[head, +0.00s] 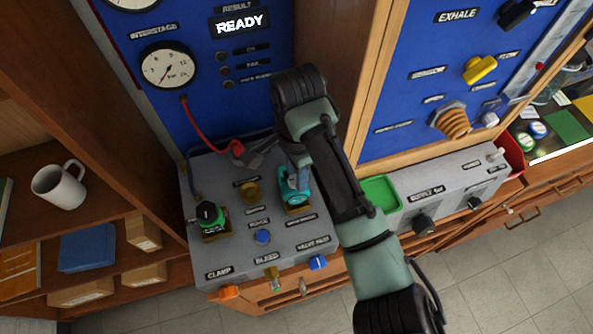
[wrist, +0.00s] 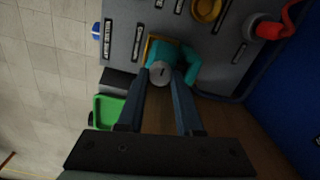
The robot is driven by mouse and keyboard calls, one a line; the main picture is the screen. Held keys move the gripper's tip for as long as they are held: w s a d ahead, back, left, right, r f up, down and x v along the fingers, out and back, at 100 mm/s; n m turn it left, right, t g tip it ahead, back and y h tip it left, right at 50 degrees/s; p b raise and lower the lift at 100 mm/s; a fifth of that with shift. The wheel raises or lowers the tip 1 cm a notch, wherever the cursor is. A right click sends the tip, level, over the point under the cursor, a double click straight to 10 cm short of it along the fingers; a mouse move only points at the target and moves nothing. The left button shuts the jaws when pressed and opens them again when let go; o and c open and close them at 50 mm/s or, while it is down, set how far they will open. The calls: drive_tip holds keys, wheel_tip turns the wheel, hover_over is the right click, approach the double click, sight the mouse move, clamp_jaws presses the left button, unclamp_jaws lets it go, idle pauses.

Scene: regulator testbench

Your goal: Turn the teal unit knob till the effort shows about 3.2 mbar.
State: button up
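The teal unit (head: 297,192) stands on the grey bench panel, partly hidden by my gripper. In the wrist view the teal unit (wrist: 189,62) shows a grey round knob (wrist: 160,72) with a dark mark on its face. My gripper (wrist: 162,78) points at the unit, with its two fingers apart and their tips near either side of the knob. I cannot tell whether they touch it. In the head view my gripper (head: 294,178) is at the unit's upper side. No effort reading in mbar is legible; the result display (head: 239,22) reads READY.
A red hose (head: 200,128) ends in a red fitting (head: 237,149) close to the gripper. A green tray (head: 381,194) lies right of my arm.

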clamp_jaws()
drive_tip(key=shift+r+p, duration=0.15)
drive_tip(key=shift+p, duration=0.25)
drive_tip(key=n+p, duration=0.1)
drive_tip(key=p, duration=0.2)
drive_tip(key=shift+a+r+n, duration=0.1)
drive_tip(key=shift+r+n, duration=0.05)
drive_tip(key=shift+n, duration=0.25)
drive_tip(key=shift+n+p, duration=0.7)
drive_tip(key=shift+p, duration=0.45)
drive_tip(key=n+p, duration=0.1)
drive_tip(key=n, duration=0.1)
drive_tip(key=shift+f+n, duration=0.2)
drive_tip(key=shift+n, duration=0.2)
drive_tip(key=n+p, duration=0.1)
drive_tip(key=n, duration=0.2)
drive_tip(key=shift+w+n+p, duration=0.1)
drive_tip(key=shift+n+p, duration=0.2)
drive_tip(key=shift+p, duration=0.05)
drive_tip(key=n+p, duration=0.1)
drive_tip(key=n, duration=0.5)
drive_tip(key=shift+p, duration=0.3)
drive_tip(key=shift+f+n, duration=0.1)
drive_tip(key=shift+n, duration=0.2)
